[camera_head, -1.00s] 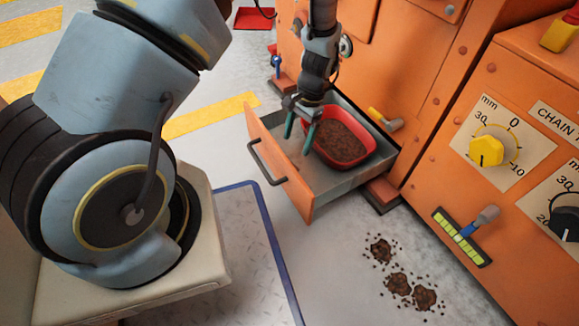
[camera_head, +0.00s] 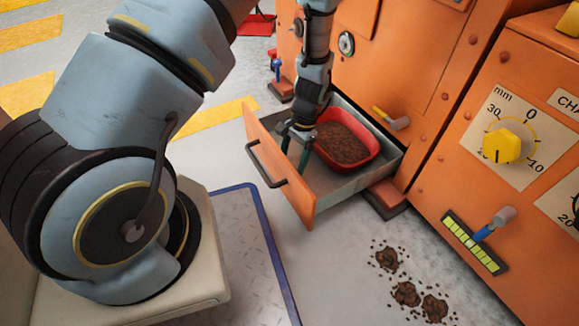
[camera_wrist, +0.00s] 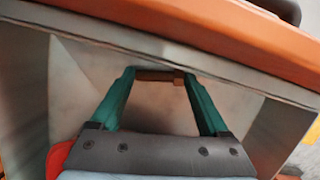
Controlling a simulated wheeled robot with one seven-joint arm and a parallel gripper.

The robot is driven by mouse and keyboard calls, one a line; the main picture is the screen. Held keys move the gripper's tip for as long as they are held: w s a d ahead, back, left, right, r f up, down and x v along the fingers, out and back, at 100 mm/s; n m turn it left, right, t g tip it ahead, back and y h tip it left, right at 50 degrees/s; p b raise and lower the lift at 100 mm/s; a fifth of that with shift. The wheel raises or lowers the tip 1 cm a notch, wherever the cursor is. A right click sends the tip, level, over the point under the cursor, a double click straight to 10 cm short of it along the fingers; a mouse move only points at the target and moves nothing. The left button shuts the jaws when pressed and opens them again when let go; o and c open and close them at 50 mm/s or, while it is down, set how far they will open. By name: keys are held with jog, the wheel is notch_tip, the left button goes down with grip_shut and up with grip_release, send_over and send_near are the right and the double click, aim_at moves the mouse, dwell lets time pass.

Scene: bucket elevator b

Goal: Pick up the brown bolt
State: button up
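The brown bolt (camera_wrist: 156,75) shows in the wrist view as a short bar lying across the gap between my two green fingertips, on or just above the grey drawer floor. My gripper (camera_head: 295,164) points down into the front part of the open drawer (camera_head: 345,188), behind its orange front panel. In the wrist view my gripper (camera_wrist: 158,78) has its fingers spread, one at each end of the bolt. Whether the fingertips touch the bolt is hard to tell. The bolt cannot be made out in the head view.
A red tray (camera_head: 368,157) of brown granules fills the back of the drawer, close beside my gripper. The orange machine wall (camera_head: 400,80) stands behind. Brown dirt piles (camera_head: 408,292) lie on the floor.

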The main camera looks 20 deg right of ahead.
jog(key=c, duration=0.8)
jog(key=shift+c, duration=0.2)
jog(key=shift+w+r, duration=0.1)
